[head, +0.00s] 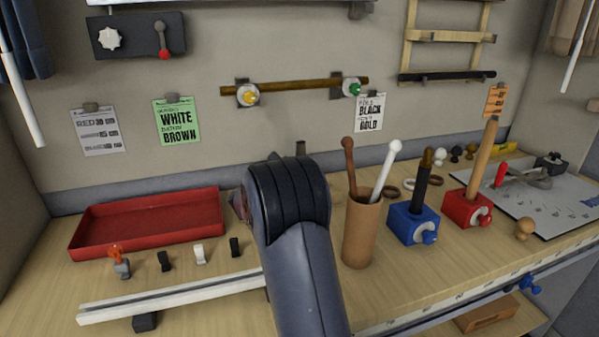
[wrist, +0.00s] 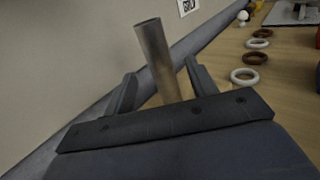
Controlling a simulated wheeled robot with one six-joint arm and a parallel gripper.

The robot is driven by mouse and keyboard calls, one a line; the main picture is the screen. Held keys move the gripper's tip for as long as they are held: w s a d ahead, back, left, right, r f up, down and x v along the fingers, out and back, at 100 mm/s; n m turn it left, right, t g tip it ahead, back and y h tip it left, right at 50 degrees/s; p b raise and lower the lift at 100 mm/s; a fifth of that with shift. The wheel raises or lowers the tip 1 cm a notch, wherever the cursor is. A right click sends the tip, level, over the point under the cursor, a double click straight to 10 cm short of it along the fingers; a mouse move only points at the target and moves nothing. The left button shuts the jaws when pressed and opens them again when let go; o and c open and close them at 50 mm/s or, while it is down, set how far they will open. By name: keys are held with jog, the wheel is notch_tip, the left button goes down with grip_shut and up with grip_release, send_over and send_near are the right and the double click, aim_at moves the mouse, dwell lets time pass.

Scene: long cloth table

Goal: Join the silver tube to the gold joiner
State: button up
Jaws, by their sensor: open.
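In the wrist view, a silver-grey tube (wrist: 152,45) stands up, slightly tilted in the picture, between the two fingers of my gripper (wrist: 163,85). The fingers are open, with a gap visible on both sides of the tube. The lower part of the tube looks brownish-gold, and I cannot tell if that is a reflection or a separate piece. Its base is hidden behind my gripper. In the head view my arm covers the gripper and most of that spot. I cannot pick out the gold joiner for certain in either view.
A red tray (head: 150,222) lies at the left. A brown cup (head: 360,232) with two sticks, a blue block (head: 408,224) and a red block (head: 465,207) holding rods stand right of my arm. A white rail (head: 175,297) runs along the front. Rings (wrist: 250,77) lie on the table.

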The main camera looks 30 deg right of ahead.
jog(key=x, duration=0.5)
jog(key=shift+r+p, duration=0.1)
jog(key=shift+p, duration=0.3)
jog(key=shift+c, duration=0.3)
grip_shut()
